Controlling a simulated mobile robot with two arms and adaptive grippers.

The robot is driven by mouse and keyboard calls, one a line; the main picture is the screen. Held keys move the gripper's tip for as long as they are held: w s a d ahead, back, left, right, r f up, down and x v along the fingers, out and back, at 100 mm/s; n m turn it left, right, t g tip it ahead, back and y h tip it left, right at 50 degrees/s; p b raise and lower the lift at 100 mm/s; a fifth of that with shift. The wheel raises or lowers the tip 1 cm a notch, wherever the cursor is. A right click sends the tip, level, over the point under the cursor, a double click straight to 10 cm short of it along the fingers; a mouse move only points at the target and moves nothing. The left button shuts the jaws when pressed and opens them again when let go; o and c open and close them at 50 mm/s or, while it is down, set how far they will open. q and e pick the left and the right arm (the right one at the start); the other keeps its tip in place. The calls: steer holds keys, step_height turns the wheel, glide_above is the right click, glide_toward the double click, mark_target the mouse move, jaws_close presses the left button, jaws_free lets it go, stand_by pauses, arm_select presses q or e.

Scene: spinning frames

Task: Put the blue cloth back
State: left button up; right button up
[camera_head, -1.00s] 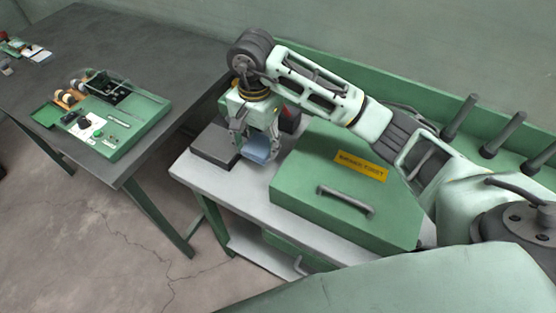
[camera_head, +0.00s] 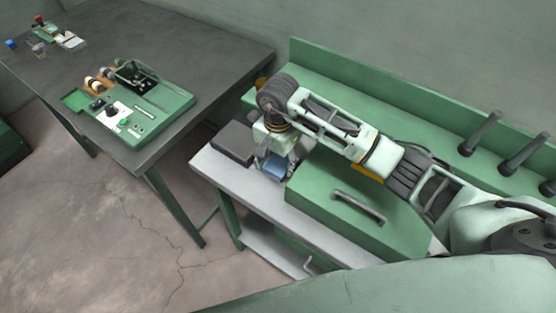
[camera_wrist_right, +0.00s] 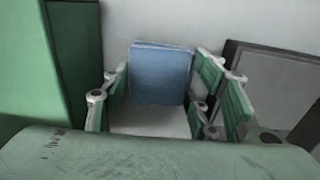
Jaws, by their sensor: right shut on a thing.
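The blue cloth (camera_head: 275,169) is a small folded square at the left end of the light grey bench, between a dark grey block and a green box. In the right wrist view the cloth (camera_wrist_right: 160,72) shows between the fingers of my right gripper (camera_wrist_right: 155,105). My right gripper (camera_head: 272,160) points down over the bench top and is shut on the cloth. In the head view its fingers partly hide the cloth. I cannot tell whether the cloth touches the bench. My left gripper is not in view.
The green box (camera_head: 340,205) with a dark handle stands right of the gripper, close to it. The dark grey block (camera_head: 233,142) is just left. A dark table (camera_head: 190,52) at the left carries a green tray (camera_head: 172,107) with small parts. Cracked floor lies between.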

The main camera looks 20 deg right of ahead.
mark_target(278, 163)
steer(key=o, duration=1.1)
steer(key=shift+r, duration=0.1)
steer(key=shift+r+b, duration=1.5)
steer(key=shift+r, duration=4.55)
